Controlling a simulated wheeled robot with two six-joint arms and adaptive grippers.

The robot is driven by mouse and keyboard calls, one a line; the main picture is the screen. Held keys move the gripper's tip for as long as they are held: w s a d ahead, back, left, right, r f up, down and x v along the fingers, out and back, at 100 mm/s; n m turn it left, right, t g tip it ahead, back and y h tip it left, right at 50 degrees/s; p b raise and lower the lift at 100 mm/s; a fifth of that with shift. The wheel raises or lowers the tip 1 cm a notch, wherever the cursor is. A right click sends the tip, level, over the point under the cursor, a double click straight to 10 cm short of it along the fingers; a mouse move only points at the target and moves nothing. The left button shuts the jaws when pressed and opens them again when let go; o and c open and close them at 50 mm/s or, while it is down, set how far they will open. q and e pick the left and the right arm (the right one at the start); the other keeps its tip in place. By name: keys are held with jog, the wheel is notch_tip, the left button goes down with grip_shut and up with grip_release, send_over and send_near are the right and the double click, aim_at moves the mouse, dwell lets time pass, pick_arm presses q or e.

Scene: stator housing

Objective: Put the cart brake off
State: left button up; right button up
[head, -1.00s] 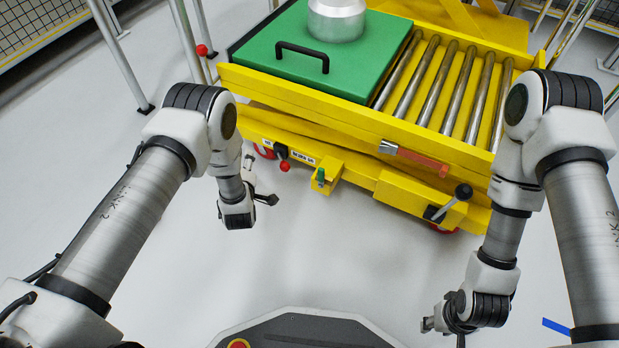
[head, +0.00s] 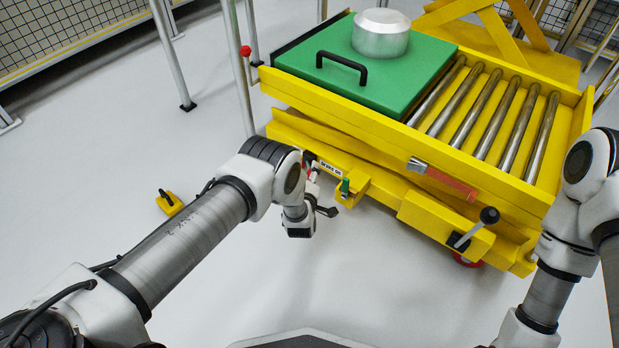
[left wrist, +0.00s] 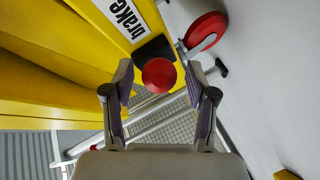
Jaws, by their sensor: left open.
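The yellow cart (head: 420,203) stands ahead, with a label (head: 330,170) on its side. In the left wrist view the label (left wrist: 127,17) reads "brake"; any further text is cut off. The brake's round red knob (left wrist: 159,75) sits on a black base (left wrist: 154,48) beside the label. My left gripper (left wrist: 161,82) is open, with its fingers on either side of the knob; I see no clear contact. In the head view my left gripper (head: 323,194) is at the cart's near-left side, and my left arm mostly hides the brake. My right gripper is out of view.
A green lid (head: 365,75) with a black handle and a metal cylinder (head: 381,35) lie on the cart beside rollers (head: 507,115). A black-knobbed lever (head: 477,226) sticks out at the front. A yellow block (head: 170,203) is on the floor at left. A red wheel (left wrist: 207,28) is near the brake.

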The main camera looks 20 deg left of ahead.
pick_arm(q)
grip_shut()
